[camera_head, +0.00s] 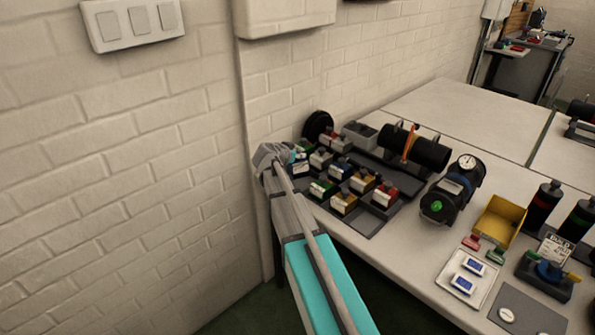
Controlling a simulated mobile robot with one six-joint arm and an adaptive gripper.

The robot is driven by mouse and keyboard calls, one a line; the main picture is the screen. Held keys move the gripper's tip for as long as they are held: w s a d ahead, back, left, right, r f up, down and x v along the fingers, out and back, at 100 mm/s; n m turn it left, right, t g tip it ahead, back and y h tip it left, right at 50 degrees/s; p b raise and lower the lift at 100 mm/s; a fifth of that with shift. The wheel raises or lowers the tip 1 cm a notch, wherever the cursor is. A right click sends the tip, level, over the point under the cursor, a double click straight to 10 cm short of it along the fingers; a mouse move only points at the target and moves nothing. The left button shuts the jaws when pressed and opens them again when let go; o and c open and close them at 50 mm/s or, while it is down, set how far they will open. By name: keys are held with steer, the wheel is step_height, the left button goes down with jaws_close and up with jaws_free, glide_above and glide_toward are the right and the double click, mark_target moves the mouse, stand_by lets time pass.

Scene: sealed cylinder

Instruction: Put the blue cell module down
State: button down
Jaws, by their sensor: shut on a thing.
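My gripper (291,160) is at the left end of the bench, over the back left part of a dark tray (369,224) of cell modules. It is small in view and partly hidden by my own arm. The blue cell module (301,166), a small block with a pale front and a bluish top, is at the fingertips. My gripper is shut on it. I cannot tell whether its underside touches the tray.
Several modules with green, yellow and red tops stand in the tray, close right of my gripper. A black cylinder (427,150) lies behind. A round gauge device (452,190), a yellow bin (498,222) and a white tray (447,281) are further right. A brick wall (130,190) is close on the left.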

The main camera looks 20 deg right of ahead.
mark_target(291, 165)
steer(key=shift+w+d+f+b, duration=0.3)
steer(key=shift+w+f+b, duration=0.1)
steer(key=shift+f, duration=0.15)
steer(key=shift+w+d+f+b, duration=0.25)
steer(key=shift+d+f+b, duration=0.1)
steer(key=shift+f, duration=0.15)
steer(key=shift+w+d+f+b, duration=0.15)
steer(key=shift+w+f+b, duration=0.05)
steer(key=shift+f+b, duration=0.2)
steer(key=shift+w+d+f+b, duration=0.1)
steer(key=shift+w+f+b, duration=0.05)
steer(key=shift+f+b, duration=1.45)
steer(key=shift+f, duration=0.15)
steer(key=shift+c, duration=1.8)
jaws_free()
steer(key=shift+s, duration=0.1)
steer(key=shift+r, duration=0.25)
steer(key=p+v, duration=0.5)
steer(key=v, duration=0.7)
steer(key=shift+f, duration=0.1)
